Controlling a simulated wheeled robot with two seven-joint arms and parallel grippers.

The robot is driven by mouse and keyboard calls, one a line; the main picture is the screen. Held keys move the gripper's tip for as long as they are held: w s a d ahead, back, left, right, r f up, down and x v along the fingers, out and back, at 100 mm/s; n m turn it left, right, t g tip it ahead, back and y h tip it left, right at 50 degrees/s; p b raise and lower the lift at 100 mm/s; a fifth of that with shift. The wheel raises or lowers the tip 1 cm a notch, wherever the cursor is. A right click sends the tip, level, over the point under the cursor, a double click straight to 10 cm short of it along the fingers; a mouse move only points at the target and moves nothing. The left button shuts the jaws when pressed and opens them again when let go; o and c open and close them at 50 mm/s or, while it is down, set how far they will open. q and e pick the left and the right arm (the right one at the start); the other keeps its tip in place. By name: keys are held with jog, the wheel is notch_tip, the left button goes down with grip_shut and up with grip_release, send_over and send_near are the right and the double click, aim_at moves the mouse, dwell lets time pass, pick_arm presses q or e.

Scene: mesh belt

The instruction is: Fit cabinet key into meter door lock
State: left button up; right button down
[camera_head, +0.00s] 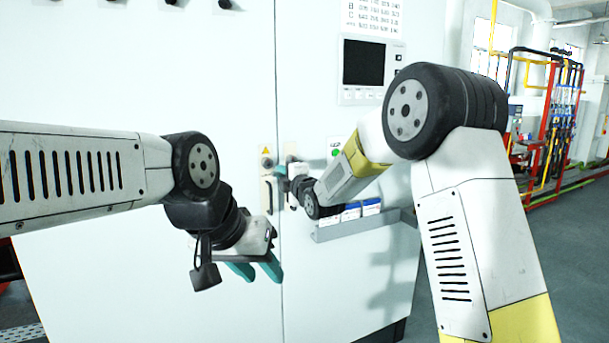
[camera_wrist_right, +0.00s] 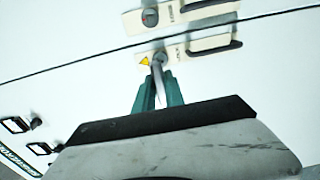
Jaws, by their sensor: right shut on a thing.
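My right gripper (camera_head: 283,178) is at the cabinet front, beside a door plate with a warning triangle and handle (camera_head: 268,194). In the right wrist view its teal fingers (camera_wrist_right: 159,98) are shut on a thin silvery piece, the cabinet key (camera_wrist_right: 159,82). The key's far end points at the lock plate (camera_wrist_right: 196,42) near the yellow triangle. I cannot tell whether its tip is in the lock or just in front. A second plate with a round lock (camera_wrist_right: 150,17) lies across the door seam. My left gripper (camera_head: 256,270) is open and empty, lower in front of the cabinet.
The white cabinet (camera_head: 130,80) fills the view, with a dark screen (camera_head: 364,63) at upper right. A grey tray (camera_head: 345,229) with blue and white items sticks out below my right forearm. Racks and pipes (camera_head: 555,110) stand far right.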

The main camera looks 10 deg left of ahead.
jog(key=shift+x, duration=2.95)
jog(key=shift+x, duration=1.7)
jog(key=c, duration=1.3)
grip_release()
jog(key=shift+s, duration=0.1)
jog(key=v, duration=0.7)
jog(key=shift+s+d, duration=0.25)
